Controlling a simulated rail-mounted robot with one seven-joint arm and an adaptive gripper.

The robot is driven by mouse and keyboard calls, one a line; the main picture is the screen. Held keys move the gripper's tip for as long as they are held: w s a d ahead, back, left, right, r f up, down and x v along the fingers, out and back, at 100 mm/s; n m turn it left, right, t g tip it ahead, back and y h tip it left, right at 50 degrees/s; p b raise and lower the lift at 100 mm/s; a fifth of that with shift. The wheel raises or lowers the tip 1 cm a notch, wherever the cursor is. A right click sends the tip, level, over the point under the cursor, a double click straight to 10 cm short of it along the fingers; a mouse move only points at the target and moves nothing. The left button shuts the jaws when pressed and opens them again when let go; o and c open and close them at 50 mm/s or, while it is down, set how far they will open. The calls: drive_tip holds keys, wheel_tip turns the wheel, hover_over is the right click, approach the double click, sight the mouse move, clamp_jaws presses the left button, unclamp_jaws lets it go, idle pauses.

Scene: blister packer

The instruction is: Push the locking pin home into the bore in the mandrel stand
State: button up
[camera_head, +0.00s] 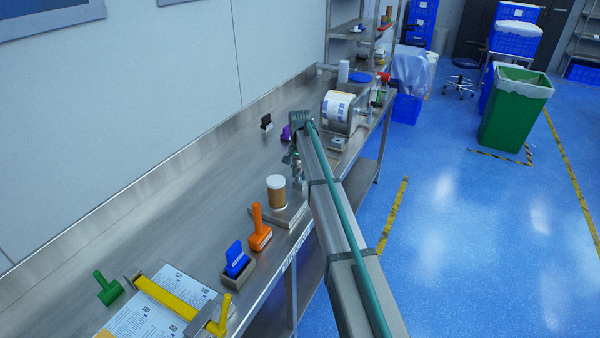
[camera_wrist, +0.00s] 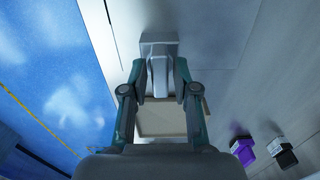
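My gripper (camera_wrist: 160,72) points down over the steel bench, with its two fingers apart on either side of a pale grey upright piece (camera_wrist: 158,76). I cannot tell whether the fingers touch it. Behind that piece is a grey block (camera_wrist: 158,39), and a flat beige-grey surface (camera_wrist: 160,118) lies below the fingers. I cannot tell which of these belongs to the mandrel stand or the locking pin, and no bore shows. In the head view my gripper (camera_head: 291,158) is small and partly covered by my arm, above a metal part (camera_head: 298,178) beside it.
A jar with a white lid (camera_head: 277,190) stands on a metal plate (camera_head: 292,217). Orange (camera_head: 260,235) and blue (camera_head: 237,260) handled tools stand nearer. Purple (camera_wrist: 243,150) and black (camera_wrist: 283,153) items stand on the bench's wall side. A label roll (camera_head: 338,108) is farther along.

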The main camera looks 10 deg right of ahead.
sight(300, 173)
drive_tip(key=shift+o, duration=0.7)
drive_tip(key=shift+r, duration=0.15)
wheel_tip(300, 173, up, 12)
drive_tip(key=shift+f, duration=0.2)
idle(0.3)
